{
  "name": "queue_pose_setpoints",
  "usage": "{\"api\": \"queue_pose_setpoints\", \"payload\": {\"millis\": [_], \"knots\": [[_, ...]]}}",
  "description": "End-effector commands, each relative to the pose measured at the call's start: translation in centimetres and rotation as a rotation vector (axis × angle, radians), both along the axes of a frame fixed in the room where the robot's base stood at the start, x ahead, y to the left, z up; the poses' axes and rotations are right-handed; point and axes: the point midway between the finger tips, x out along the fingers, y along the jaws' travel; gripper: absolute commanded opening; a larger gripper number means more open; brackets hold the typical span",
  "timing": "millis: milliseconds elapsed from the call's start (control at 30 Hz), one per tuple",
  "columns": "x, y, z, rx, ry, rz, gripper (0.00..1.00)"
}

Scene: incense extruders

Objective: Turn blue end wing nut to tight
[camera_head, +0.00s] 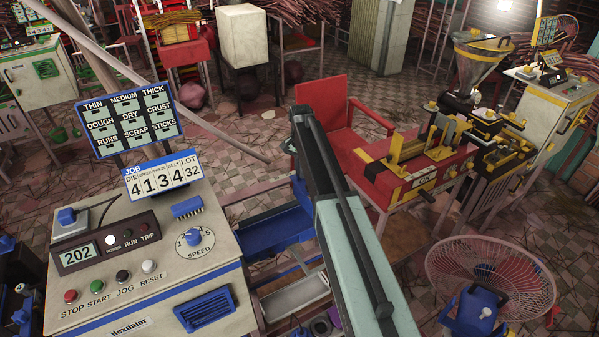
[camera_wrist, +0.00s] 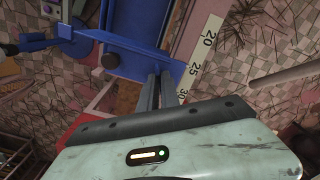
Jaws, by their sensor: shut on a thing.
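In the wrist view, the two dark fingers of my gripper (camera_wrist: 162,86) reach to a blue end part (camera_wrist: 125,45) of a frame. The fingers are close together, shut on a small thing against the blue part. I take it for the blue end wing nut, but its wings are hidden by the fingers and the blue part, so I cannot tell how it is turned. In the head view, my arm hides my gripper and the nut; a blue trough-like part (camera_head: 272,232) shows beside the arm.
A pale scale strip (camera_wrist: 200,50) marked 20, 25, 30 runs beside the blue part. In the head view, a control console (camera_head: 150,275) stands left, a red extruder (camera_head: 385,180) with a metal hopper (camera_head: 480,65) right, a red chair (camera_head: 325,110) behind, and a caged fan (camera_head: 490,270) front right.

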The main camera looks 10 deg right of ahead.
Motion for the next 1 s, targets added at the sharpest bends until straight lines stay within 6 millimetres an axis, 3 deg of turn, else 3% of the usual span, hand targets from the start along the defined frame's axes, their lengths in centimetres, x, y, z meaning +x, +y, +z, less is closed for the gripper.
{"api": "queue_pose_setpoints", "payload": {"millis": [500, 1000], "knots": [[-0.29, -0.15, -0.05, -0.004, 0.007, -0.369, 0.0], [-0.28, -0.14, -0.05, -0.004, 0.006, -0.46, 0.0]]}}
